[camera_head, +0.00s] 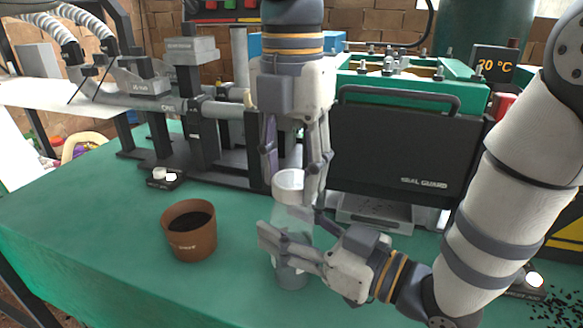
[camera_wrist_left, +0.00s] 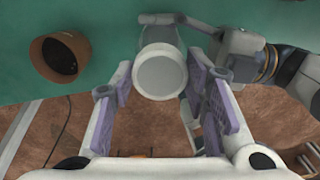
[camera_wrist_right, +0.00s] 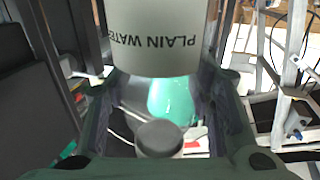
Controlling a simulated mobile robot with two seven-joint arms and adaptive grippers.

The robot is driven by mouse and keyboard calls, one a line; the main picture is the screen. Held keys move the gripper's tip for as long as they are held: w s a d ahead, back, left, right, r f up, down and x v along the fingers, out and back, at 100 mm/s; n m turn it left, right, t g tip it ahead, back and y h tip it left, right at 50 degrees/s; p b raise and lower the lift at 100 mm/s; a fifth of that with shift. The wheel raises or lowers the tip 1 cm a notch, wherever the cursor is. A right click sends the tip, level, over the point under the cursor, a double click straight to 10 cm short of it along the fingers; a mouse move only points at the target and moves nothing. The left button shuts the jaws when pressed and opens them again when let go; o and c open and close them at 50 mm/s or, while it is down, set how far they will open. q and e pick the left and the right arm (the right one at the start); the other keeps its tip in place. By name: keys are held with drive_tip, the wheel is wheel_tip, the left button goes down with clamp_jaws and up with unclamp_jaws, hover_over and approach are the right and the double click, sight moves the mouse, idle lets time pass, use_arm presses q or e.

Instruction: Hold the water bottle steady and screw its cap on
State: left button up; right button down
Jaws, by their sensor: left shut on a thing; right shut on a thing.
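The clear water bottle (camera_head: 292,275) stands upright on the green table in the head view. Its label reading "PLAIN WATER" (camera_wrist_right: 165,42) shows in the right wrist view. The white cap (camera_head: 289,181) is at the bottle's top, in line with it; I cannot tell how far it is seated. My left gripper (camera_head: 293,190) comes down from above, shut on the cap, which shows from above in the left wrist view (camera_wrist_left: 160,73). My right gripper (camera_head: 272,243) reaches in from the right and is shut on the bottle's body, below the cap. Its fingers hide part of the bottle.
A brown pot (camera_head: 190,235) stands left of the bottle. A black case (camera_head: 400,150) and a grey machine (camera_head: 200,120) fill the back of the table. Small dark bits (camera_head: 565,305) lie at the right. The front left of the table is clear.

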use_arm(q)
drive_tip(key=shift+m, duration=1.2)
drive_tip(key=o, duration=0.7)
drive_tip(key=shift+o, duration=0.2)
drive_tip(key=shift+r, duration=2.25)
drive_tip(key=shift+c, duration=0.4)
